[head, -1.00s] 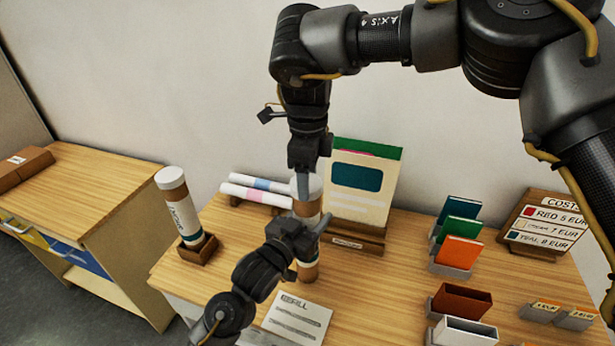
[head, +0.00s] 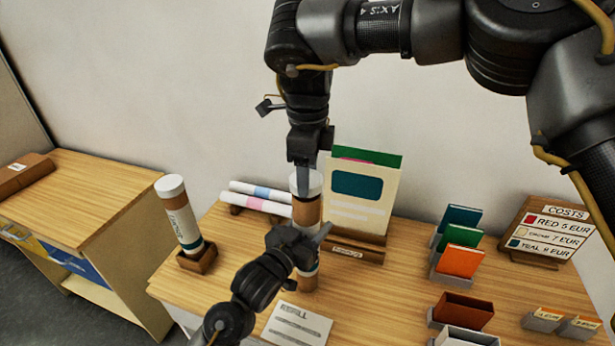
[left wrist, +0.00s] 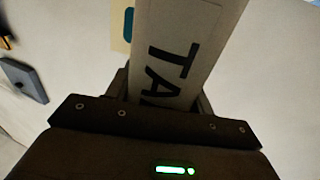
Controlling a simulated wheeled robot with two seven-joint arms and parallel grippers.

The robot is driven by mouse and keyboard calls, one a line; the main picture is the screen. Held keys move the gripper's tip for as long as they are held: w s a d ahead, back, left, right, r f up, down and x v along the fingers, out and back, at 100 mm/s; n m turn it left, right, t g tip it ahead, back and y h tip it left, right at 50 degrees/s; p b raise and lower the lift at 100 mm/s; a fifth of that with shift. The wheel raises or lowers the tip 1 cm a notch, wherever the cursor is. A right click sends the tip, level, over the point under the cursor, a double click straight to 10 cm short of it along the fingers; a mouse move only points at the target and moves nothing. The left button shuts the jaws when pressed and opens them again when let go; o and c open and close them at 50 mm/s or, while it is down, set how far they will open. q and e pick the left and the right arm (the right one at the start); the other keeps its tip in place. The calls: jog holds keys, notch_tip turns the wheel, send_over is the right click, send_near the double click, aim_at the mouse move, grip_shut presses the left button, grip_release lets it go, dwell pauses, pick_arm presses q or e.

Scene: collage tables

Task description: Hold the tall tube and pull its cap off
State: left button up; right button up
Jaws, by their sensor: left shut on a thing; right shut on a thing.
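The tall tube (head: 307,212) stands upright near the table's front middle, brown with a white label. Its white cap (head: 314,184) is on its top end; I see no clear gap between cap and tube. My right gripper (head: 303,184) comes down from above and is shut on the cap. My left gripper (head: 308,240) is shut around the tube's middle and hides part of it. In the left wrist view the tube's label (left wrist: 175,55) shows large dark letters between the jaws.
Another white-capped tube (head: 184,220) leans in a wooden holder (head: 198,259) at left. Rolled papers (head: 262,192) and a folder on a stand (head: 362,200) are close behind. A paper card (head: 297,324) lies in front. Colored booklets (head: 460,250) and a costs sign (head: 548,235) stand at right.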

jog(key=shift+s+r, duration=0.15)
jog(key=shift+r, duration=1.2)
pick_arm(q)
jog(key=o, duration=1.2)
jog(key=shift+o, duration=1.3)
jog(key=shift+s+a+f+b, duration=0.15)
jog(key=shift+s+a+b, duration=0.2)
jog(key=shift+s, duration=0.15)
pick_arm(e)
jog(key=shift+f, duration=0.4)
notch_tip(320, 180, down, 3)
jog(key=b, duration=0.3)
jog(key=shift+a+f, duration=0.1)
pick_arm(q)
jog(key=v, duration=1.1)
jog(key=shift+r+b, duration=0.2)
jog(key=shift+b, duration=0.1)
pick_arm(e)
jog(key=shift+f, duration=0.15)
